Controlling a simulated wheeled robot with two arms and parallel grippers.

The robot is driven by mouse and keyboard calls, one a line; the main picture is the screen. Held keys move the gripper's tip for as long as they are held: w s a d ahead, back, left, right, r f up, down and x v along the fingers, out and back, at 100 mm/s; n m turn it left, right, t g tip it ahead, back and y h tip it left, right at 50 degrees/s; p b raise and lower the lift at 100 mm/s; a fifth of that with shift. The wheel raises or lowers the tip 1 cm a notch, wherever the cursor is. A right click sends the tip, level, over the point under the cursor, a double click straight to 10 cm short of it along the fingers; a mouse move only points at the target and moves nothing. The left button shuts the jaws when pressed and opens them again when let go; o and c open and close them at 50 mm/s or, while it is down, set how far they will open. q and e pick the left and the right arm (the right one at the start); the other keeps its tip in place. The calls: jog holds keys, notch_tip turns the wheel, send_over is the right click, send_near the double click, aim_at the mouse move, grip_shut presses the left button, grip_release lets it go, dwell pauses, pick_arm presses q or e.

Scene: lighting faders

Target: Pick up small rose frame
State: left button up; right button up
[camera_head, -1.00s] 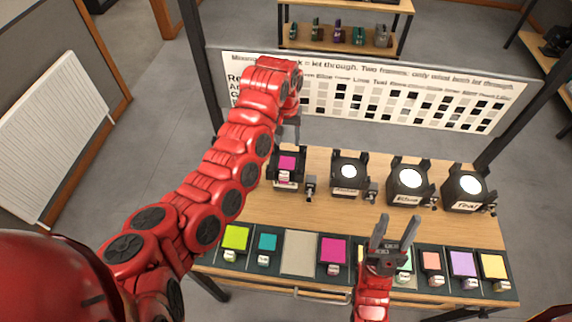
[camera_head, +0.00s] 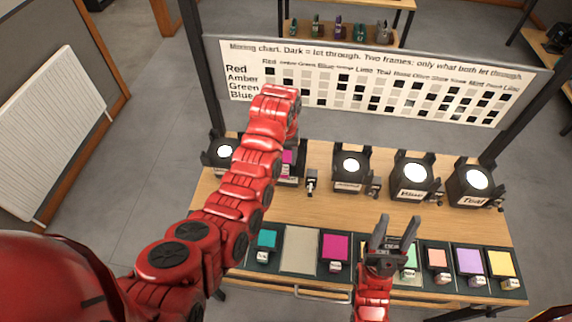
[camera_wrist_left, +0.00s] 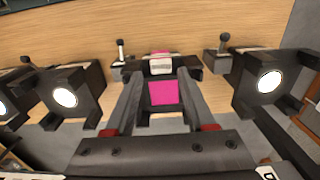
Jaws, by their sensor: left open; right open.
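A magenta frame with a pale tag (camera_head: 287,158) sits at the second lamp from the left, partly hidden by my left arm. In the left wrist view this frame (camera_wrist_left: 163,92) shows between the fingers of my left gripper (camera_wrist_left: 162,76), which is open; I cannot tell whether they touch it. A larger magenta frame (camera_head: 335,246) lies in the front row. I cannot read which is labelled rose. My right gripper (camera_head: 396,226) is open and empty above the front row, covering part of it.
Lamps (camera_head: 348,168) (camera_head: 413,173) (camera_head: 474,180) stand along the back of the wooden table (camera_head: 335,212). Coloured frames, including teal (camera_head: 266,238), salmon (camera_head: 437,258) and purple (camera_head: 469,261), line the front. A mixing chart (camera_head: 400,90) stands behind. The table's middle is clear right of my left arm.

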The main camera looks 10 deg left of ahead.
aim_at(284, 166)
pick_arm(q)
jog(key=shift+f+p, duration=0.1)
jog(key=shift+p, duration=0.25)
notch_tip(284, 166, down, 3)
jog(key=shift+s+a+r+p, duration=0.1)
jog(key=shift+s+p, duration=0.05)
jog(key=shift+p, duration=1.05)
jog(key=shift+f, duration=1.05)
grip_shut()
